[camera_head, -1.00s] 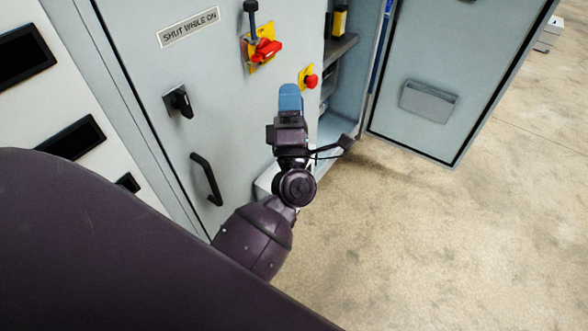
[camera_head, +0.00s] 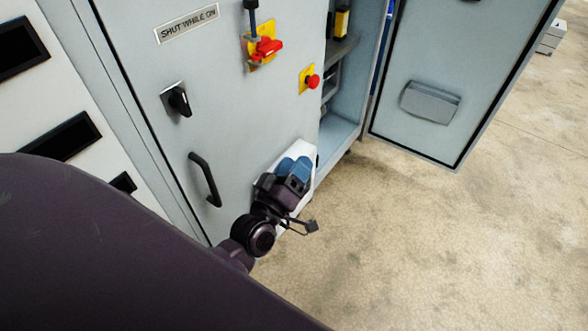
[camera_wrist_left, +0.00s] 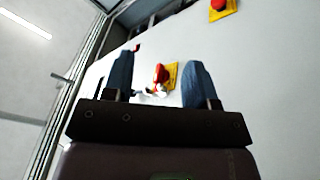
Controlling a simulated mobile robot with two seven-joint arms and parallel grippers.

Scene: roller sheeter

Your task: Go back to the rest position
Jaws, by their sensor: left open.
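My left gripper (camera_head: 294,168) is in the lower middle of the head view, in front of the lower right part of the grey cabinet door. Its two blue fingers are apart and nothing is between them. In the left wrist view the open fingers (camera_wrist_left: 158,85) frame a red switch handle on a yellow plate (camera_wrist_left: 163,75), which lies beyond them. The gripper appears apart from the cabinet. My right gripper is in neither view.
The grey cabinet door carries a black handle (camera_head: 205,180), a black rotary knob (camera_head: 179,100), a red switch handle (camera_head: 266,47) and a red button (camera_head: 313,81). Another door (camera_head: 440,60) stands open at the right, with shelves inside.

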